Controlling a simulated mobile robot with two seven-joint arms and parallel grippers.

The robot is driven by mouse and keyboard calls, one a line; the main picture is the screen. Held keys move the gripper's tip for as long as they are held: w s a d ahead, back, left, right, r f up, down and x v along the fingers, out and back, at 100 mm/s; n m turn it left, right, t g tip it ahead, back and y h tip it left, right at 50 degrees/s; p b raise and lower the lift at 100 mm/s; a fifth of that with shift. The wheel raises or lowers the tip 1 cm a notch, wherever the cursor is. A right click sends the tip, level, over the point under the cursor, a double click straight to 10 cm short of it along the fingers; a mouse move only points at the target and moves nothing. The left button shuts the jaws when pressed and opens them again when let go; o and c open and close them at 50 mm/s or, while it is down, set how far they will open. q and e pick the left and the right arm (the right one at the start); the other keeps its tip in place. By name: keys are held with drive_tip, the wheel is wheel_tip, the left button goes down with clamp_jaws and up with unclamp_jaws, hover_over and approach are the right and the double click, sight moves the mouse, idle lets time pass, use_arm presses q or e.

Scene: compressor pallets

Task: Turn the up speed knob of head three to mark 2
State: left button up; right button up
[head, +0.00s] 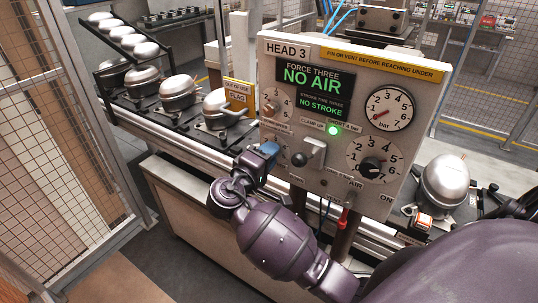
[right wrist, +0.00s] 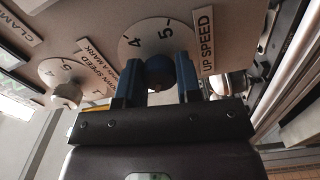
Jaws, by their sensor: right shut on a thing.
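The head three panel (head: 340,110) stands ahead of me. My right gripper (head: 268,152) reaches its lower left side. In the right wrist view the gripper (right wrist: 158,75) has its two blue fingers shut on the dark up speed knob (right wrist: 158,72), one on each side. The up speed dial (right wrist: 145,38) shows marks 4 and 5 and its UP SPEED label. I cannot tell which mark the knob points at. In the head view the gripper hides this knob. My left gripper is not in view.
The down speed knob (right wrist: 66,95) sits close by. A grey lever block (head: 310,153) and a large black knob (head: 371,166) are right of my gripper. Compressors (head: 176,93) stand on the line at left, with one compressor (head: 444,183) at right.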

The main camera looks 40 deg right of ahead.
drive_tip(key=o, duration=0.9)
drive_tip(key=shift+o, duration=0.2)
drive_tip(key=shift+a, duration=0.1)
drive_tip(key=b+v, duration=0.2)
drive_tip(key=v, duration=0.8)
drive_tip(key=shift+s+a, duration=0.15)
drive_tip(key=shift+a, duration=0.1)
